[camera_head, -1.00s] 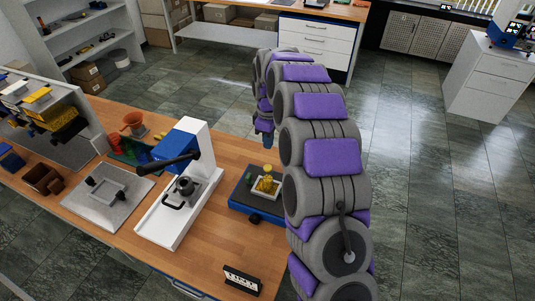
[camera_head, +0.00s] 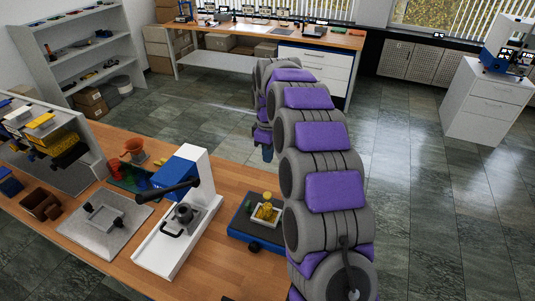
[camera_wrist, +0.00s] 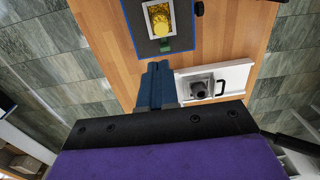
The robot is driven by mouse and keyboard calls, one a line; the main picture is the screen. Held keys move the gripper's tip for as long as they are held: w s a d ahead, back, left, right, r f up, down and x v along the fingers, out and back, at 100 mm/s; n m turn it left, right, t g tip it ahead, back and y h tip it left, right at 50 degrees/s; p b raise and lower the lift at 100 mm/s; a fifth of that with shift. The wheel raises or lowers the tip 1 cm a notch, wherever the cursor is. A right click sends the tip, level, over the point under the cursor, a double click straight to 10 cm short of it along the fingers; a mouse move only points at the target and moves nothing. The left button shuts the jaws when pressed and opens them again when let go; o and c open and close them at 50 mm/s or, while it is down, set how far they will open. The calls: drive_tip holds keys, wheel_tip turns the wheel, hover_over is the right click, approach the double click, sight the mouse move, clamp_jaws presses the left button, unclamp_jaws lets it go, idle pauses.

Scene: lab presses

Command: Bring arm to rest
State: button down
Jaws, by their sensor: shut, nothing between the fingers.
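My arm, grey with purple pads, rises on the right side of the head view and arches away over the bench's right end. My gripper shows in the wrist view (camera_wrist: 158,84) as two dark blue fingers together, shut and empty. In the head view, the blue fingertips (camera_head: 267,153) hang at the far end of the arm, beyond the bench's far edge. The rest of the gripper is partly hidden by my arm.
The wooden bench (camera_head: 205,262) carries a white press (camera_head: 180,222) with a black lever, and a blue-black scale (camera_head: 246,236) with a yellow item (camera_head: 265,211) in a white tray. Tiled floor (camera_head: 410,190) is open on the right.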

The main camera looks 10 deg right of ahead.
idle(0.4)
drive_tip(key=s+a+r+m+b, duration=0.2)
drive_tip(key=s+m+b, duration=0.3)
drive_tip(key=s, duration=1.7)
drive_tip(key=s+d+f+m+b, duration=0.1)
drive_tip(key=s+f+m, duration=0.2)
drive_tip(key=s, duration=0.9)
drive_tip(key=s+f+m+g+b, duration=0.1)
drive_tip(key=s+f+m+b, duration=0.1)
drive_tip(key=s, duration=0.9)
wheel_tip(320, 180, down, 2)
drive_tip(key=shift+s+d+f+m, duration=0.25)
drive_tip(key=shift+s+d+m, duration=0.15)
drive_tip(key=shift+m, duration=0.2)
